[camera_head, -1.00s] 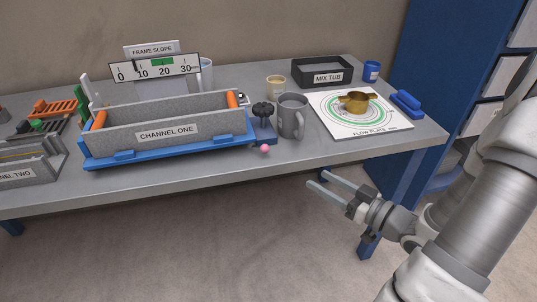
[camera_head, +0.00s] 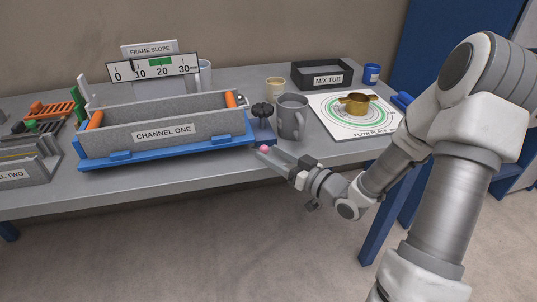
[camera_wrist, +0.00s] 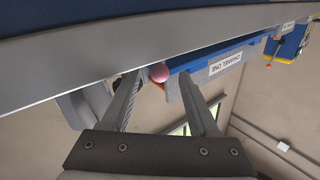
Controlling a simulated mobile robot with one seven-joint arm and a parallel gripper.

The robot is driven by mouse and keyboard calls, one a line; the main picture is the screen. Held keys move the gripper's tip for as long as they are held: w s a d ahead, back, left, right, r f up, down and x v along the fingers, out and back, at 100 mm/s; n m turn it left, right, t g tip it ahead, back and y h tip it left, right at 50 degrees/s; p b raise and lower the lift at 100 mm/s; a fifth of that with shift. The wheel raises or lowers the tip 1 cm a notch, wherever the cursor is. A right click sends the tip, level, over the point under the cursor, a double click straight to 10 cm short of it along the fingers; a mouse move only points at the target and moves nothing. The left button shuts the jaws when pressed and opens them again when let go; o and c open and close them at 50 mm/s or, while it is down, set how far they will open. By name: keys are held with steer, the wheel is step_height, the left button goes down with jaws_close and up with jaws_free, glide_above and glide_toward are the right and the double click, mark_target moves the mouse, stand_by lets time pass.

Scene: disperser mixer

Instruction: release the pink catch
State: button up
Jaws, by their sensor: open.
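The pink catch (camera_head: 264,149) is a small round knob at the table's front edge, below the right end of the blue frame of the channel one trough (camera_head: 170,134). In the wrist view the pink catch (camera_wrist: 159,73) shows beyond my fingertips, between the two fingers and nearer the left one. My gripper (camera_head: 270,156) is open and reaches in from the right at the front edge, its fingertips close to the knob. In the wrist view my gripper (camera_wrist: 168,90) has its fingers apart with nothing clamped. I cannot tell whether a finger touches the knob.
A black knob (camera_head: 262,110) stands above the catch. A grey mug (camera_head: 292,117) is close on its right. The flow plate (camera_head: 333,121) with a brass cup (camera_head: 357,103) lies further right. The table edge (camera_head: 140,187) runs just beside my fingers; the space in front is free.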

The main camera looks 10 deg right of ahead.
steer(key=shift+x, duration=0.85)
steer(key=shift+c, duration=0.3)
jaws_close()
